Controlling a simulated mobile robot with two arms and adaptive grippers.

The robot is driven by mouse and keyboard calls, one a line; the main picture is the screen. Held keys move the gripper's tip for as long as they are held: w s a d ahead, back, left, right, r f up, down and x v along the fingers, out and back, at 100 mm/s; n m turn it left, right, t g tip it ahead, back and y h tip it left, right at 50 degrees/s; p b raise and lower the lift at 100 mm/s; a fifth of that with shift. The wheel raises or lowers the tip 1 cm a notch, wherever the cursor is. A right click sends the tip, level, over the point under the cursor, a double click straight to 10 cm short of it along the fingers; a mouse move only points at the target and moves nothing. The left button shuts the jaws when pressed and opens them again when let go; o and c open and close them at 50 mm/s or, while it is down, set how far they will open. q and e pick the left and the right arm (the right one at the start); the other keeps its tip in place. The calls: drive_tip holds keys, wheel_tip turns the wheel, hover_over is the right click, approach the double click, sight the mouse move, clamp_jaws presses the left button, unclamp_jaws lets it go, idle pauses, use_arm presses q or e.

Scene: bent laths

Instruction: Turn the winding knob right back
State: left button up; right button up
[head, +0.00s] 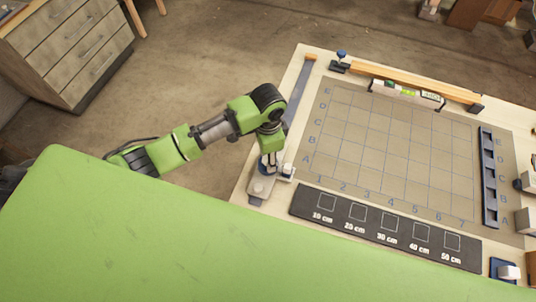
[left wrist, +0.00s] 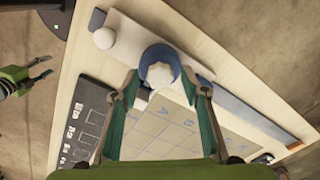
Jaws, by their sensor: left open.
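A white knob (left wrist: 160,75) in a blue collar sits on a pale grey block (left wrist: 130,45) at the board's corner. In the left wrist view it is ahead of my left gripper (left wrist: 160,125), between the lines of its two fingers. The fingers are apart, and I see no clear contact with the knob. In the head view my left gripper (head: 270,162) points down over the block (head: 261,188), partly hiding the knob. My right gripper (left wrist: 42,68) shows at the left edge of the left wrist view, its fingers apart and empty.
A gridded mat (head: 390,145) fills the board, with a dark strip (head: 340,212) of marked squares in front. A wooden lath (head: 415,80) lies along the back, a blue rack (head: 489,175) at the right. Another white-knobbed fixture (head: 507,271) stands front right.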

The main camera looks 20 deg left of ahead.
use_arm(q)
wheel_tip(320, 180, up, 12)
idle(0.5)
drive_tip(key=shift+s+f, duration=0.1)
idle(0.4)
